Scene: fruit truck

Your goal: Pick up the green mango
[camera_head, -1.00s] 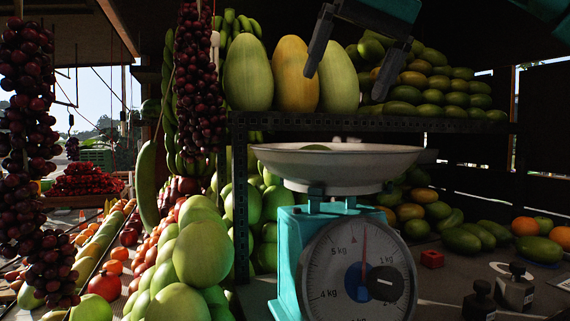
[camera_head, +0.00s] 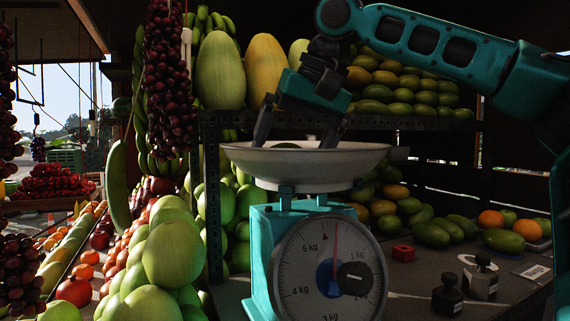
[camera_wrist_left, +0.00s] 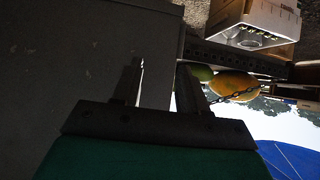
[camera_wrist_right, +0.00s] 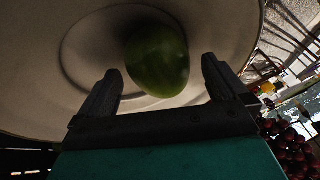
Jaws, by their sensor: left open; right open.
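A green mango (camera_wrist_right: 157,60) lies in the wide pale pan (camera_wrist_right: 60,100) of the scale, seen in the right wrist view. In the head view only its top (camera_head: 286,145) shows above the rim of the pan (camera_head: 300,160). My right gripper (camera_head: 295,140) reaches down at the pan from above, fingers spread. In the right wrist view my right gripper (camera_wrist_right: 162,80) is open, with the mango just beyond and between its fingertips and nothing held. My left gripper (camera_wrist_left: 162,80) is open and empty in the left wrist view, and is not in the head view.
The teal scale (camera_head: 262,235) with its round dial stands on the counter. A dark metal shelf (camera_head: 400,124) with large melons (camera_head: 221,70) and piled mangoes is close behind the pan. Green fruit (camera_head: 172,252) is heaped at left. Small dark bottles (camera_head: 447,296) stand at right.

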